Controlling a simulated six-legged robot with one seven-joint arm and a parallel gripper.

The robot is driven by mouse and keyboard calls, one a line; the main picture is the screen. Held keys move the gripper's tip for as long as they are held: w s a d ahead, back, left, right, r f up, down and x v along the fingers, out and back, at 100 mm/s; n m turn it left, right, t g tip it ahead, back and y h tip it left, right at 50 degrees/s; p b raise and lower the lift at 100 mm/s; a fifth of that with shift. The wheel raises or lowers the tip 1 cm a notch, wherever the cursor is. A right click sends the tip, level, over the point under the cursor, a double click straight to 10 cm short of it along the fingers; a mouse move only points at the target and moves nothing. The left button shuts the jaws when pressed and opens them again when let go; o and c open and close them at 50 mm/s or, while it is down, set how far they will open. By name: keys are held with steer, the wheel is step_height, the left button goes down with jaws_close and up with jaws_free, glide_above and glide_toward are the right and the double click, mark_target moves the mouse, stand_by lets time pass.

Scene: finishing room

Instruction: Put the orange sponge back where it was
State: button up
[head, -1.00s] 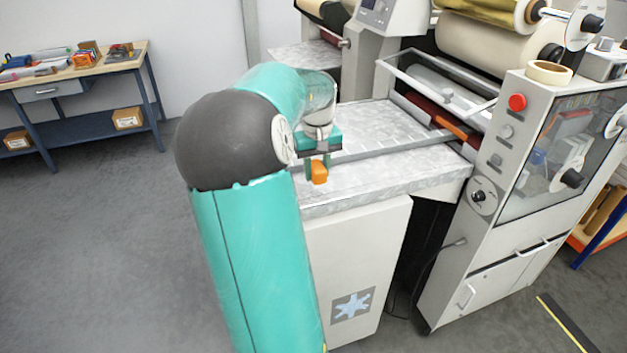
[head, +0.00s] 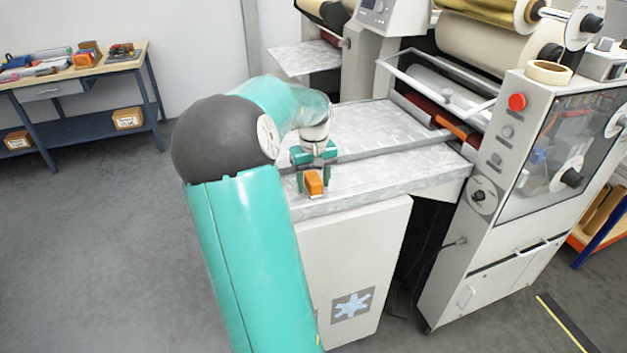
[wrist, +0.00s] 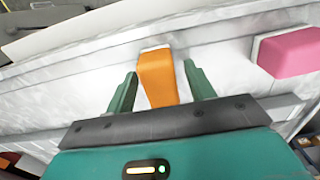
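The orange sponge (head: 314,183) is at the near left part of the machine's pale, mottled table (head: 400,172), close to its front edge. In the wrist view the sponge (wrist: 156,76) lies between the two green fingers of my gripper (wrist: 160,84). Gaps show on both sides of it, wider on the right. My gripper (head: 314,180) is open around the sponge, low over the table. The sponge appears to rest on the table, but its underside is hidden.
A pink block (wrist: 290,52) is to the right in the wrist view; my arm seems to hide it from the head view. A metal bar (head: 400,143) crosses the table behind the gripper. The roller machine (head: 515,150) stands at right, a workbench (head: 75,70) far left.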

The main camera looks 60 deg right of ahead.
mark_target(314, 178)
steer(key=shift+r, duration=0.1)
step_height(314, 178, up, 12)
steer(key=w+a+r+n+t, duration=0.1)
steer(key=w+a, duration=0.3)
steer(key=a, duration=0.3)
steer(key=w+a+n+t, duration=0.1)
steer(key=w+a, duration=0.2)
steer(key=a, duration=0.3)
steer(key=w+a+n+t, duration=0.1)
steer(key=w+a+n, duration=0.2)
steer(key=a, duration=1.2)
steer(key=s+a+f+n+t, duration=0.1)
steer(key=s+a+n, duration=0.1)
steer(key=a, duration=0.8)
steer(key=s+a+f+n+t, duration=0.1)
steer(key=s+a, duration=0.3)
steer(key=a, duration=0.7)
steer(key=shift+f+n+t, duration=0.3)
steer(key=shift+f+n, duration=0.2)
steer(key=shift+f, duration=0.2)
